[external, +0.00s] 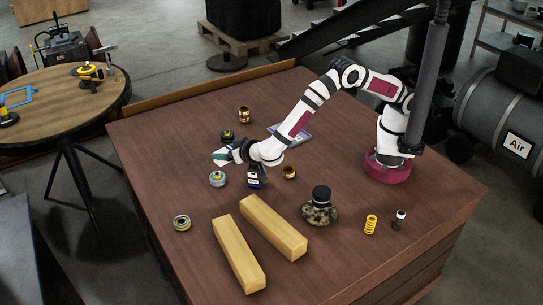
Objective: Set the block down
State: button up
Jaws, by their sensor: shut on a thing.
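My gripper (230,154) is over the left-middle part of the brown table (172,205), pointing left. It is shut on a small teal block (219,157), which shows at its tips. The block looks to be a little above the table, but the gap is hard to judge. The dark jaws hide part of the block.
A silver round part (217,179) and a dark round part (227,136) stand close to my gripper. A dark blue item (255,177) is just below my wrist. Two long wooden beams (239,256) (274,228) lie in front. Open tabletop lies left of my gripper.

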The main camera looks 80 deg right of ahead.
jog(key=s+a+n+y, duration=0.1)
jog(key=s+a, duration=0.3)
jog(key=s, duration=0.1)
jog(key=s+a+n+y, duration=0.1)
jog(key=s+a, duration=0.4)
jog(key=s, duration=0.1)
jog(key=s+a+n+t, duration=0.1)
jog(key=s+a, duration=0.4)
jog(key=shift+s+f+y, duration=0.15)
jog(key=shift+f+y, duration=0.15)
jog(key=shift+y, duration=0.1)
jog(key=s+a+n+t+y, duration=0.1)
jog(key=s+a+n+y, duration=0.15)
jog(key=s, duration=0.95)
jog(key=s+a+n+y, duration=0.1)
jog(key=s+a+y, duration=0.15)
jog(key=s, duration=0.95)
jog(key=shift+h, duration=0.5)
notch_tip(320, 180, down, 10)
jog(key=shift+f, duration=0.15)
